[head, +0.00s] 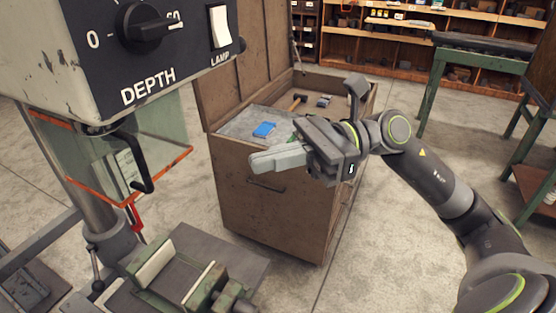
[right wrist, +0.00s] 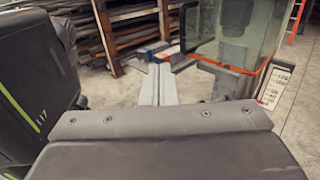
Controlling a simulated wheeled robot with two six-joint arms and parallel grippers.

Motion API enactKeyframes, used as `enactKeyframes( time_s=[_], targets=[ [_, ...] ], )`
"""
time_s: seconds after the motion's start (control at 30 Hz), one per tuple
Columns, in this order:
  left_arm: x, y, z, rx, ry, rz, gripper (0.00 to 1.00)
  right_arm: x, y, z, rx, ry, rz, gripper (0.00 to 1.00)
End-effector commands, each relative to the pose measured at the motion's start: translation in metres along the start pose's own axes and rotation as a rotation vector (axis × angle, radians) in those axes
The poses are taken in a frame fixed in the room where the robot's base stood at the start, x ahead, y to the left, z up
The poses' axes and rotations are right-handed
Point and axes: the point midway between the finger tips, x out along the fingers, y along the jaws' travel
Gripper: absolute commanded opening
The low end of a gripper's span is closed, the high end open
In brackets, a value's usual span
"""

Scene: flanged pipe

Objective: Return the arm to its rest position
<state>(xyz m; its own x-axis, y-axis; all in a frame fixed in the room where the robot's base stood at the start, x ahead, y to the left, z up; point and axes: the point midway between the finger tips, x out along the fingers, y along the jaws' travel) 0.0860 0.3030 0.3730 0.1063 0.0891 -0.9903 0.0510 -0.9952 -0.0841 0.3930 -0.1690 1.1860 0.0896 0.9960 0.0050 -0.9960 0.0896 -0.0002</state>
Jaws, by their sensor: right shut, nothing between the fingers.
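My right gripper (head: 256,162) reaches in from the right in the head view and points left. Its fingers are together with nothing between them. It is in front of the brown tool chest (head: 275,215), seen against the chest's front side. In the right wrist view the shut fingers (right wrist: 159,72) point ahead, with the clear guard of the drill press to their right. My left gripper does not show in either view.
A drill press with a depth knob (head: 150,27) fills the upper left, with a clear guard (head: 160,140) and a green vise (head: 190,280) below. The open chest holds a blue item (head: 264,129) and a hammer (head: 298,102). A green-legged bench (head: 432,90) stands right.

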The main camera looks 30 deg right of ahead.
Motion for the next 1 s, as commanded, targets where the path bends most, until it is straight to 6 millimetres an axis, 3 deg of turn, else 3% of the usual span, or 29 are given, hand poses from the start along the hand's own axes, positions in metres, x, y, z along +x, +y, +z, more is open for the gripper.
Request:
enactKeyframes(
  time_s=[0.47,0.57,0.67,0.8,0.87,1.0],
  targets=[
    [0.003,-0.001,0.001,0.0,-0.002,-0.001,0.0,-0.01,-0.005,0.001,0.027,-0.023,-0.016,0.0],
    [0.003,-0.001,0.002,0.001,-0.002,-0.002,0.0,-0.021,-0.03,-0.001,0.136,-0.109,-0.069,0.0],
    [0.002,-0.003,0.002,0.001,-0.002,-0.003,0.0,-0.044,-0.077,-0.014,0.34,-0.27,-0.167,0.0],
    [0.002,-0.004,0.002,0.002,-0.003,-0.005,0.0,-0.097,-0.151,-0.067,0.701,-0.552,-0.346,0.0],
    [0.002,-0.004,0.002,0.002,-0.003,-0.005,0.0,-0.12,-0.175,-0.099,0.84,-0.663,-0.42,0.0],
    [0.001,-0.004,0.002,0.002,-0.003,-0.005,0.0,-0.171,-0.21,-0.188,1.133,-0.902,-0.584,0.0]
  ],
)
